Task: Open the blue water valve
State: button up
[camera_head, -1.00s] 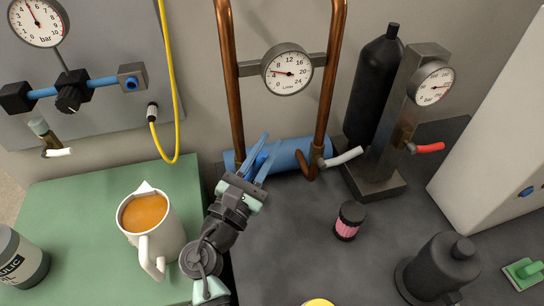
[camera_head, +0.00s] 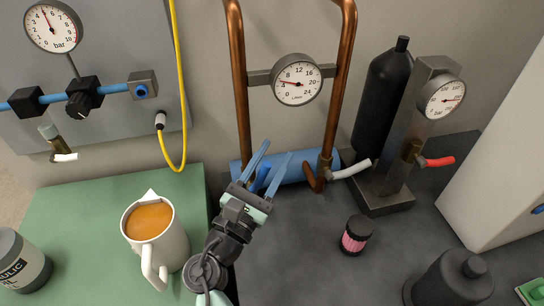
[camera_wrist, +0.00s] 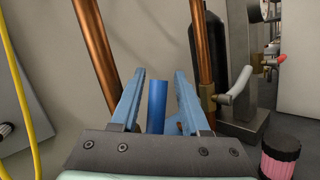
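A short blue handle (camera_head: 262,178), apparently the blue water valve's, shows between my fingers in the head view. In the wrist view it is a blue upright bar (camera_wrist: 156,105) between both fingers, with a narrow gap on each side. My gripper (camera_head: 279,148) is open around it, in front of a horizontal blue cylinder (camera_head: 322,163) at the foot of two copper pipes. The gripper also shows in the wrist view (camera_wrist: 162,75). The valve's body is hidden behind my gripper.
A white-levered tap (camera_head: 350,170) sits beside the right copper pipe (camera_head: 341,75). A red-levered valve (camera_head: 437,162) and a black bottle (camera_head: 384,100) stand further right.

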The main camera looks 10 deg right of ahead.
jog(key=shift+w+a+r, duration=0.1)
jog(key=shift+r, duration=0.05)
jog(key=d+f+m+g+y+p, duration=0.4)
jog(key=m+p, duration=0.2)
jog(key=p, duration=0.3)
jog(key=a+f+b+v, duration=0.1)
jog(key=b+v, duration=0.2)
jog(key=v, duration=0.9)
jog(key=w+a+r+m+t+y+b, duration=0.1)
jog(key=w+r+m+t+y+b, duration=0.15)
jog(key=r+m, duration=0.4)
jog(key=w+a+r+m+t+y+b, duration=0.1)
jog(key=w+a+r+m+t, duration=0.2)
jog(key=r, duration=0.6)
jog(key=s+r+m+t+y+b, duration=0.1)
jog(key=r+m+t, duration=0.1)
jog(key=r, duration=0.6)
jog(key=s+r+m+t+y+b, duration=0.1)
jog(key=s+r+m+t+y, duration=0.1)
jog(key=r, duration=0.7)
jog(key=shift+a+r+m+t, duration=0.15)
jog(key=shift+a+m+t, duration=0.05)
jog(key=shift+m+t, duration=0.7)
jog(key=shift+y, duration=0.25)
